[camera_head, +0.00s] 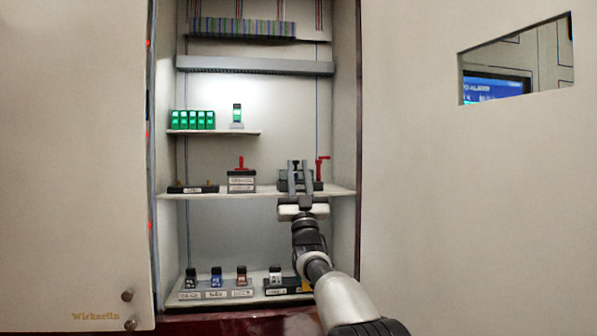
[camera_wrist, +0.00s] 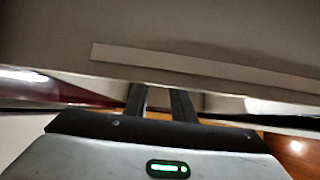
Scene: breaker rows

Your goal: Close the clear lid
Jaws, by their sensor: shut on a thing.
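My gripper (camera_head: 299,176) is at the right part of the middle shelf, in front of a dark block (camera_head: 317,186) with a red handle (camera_head: 322,167). In the wrist view its two fingers (camera_wrist: 160,103) reach under a broad grey surface with a pale strip (camera_wrist: 190,63). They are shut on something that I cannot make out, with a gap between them. I cannot pick out the clear lid in either view. My gripper hides much of the dark block.
The middle shelf (camera_head: 225,195) also holds a red-handled box (camera_head: 241,181) and a low dark block (camera_head: 193,189). Green modules (camera_head: 192,120) stand on the upper shelf, and several small switches (camera_head: 216,279) on the bottom one. Cabinet walls and wide pale panels (camera_head: 450,210) flank the opening.

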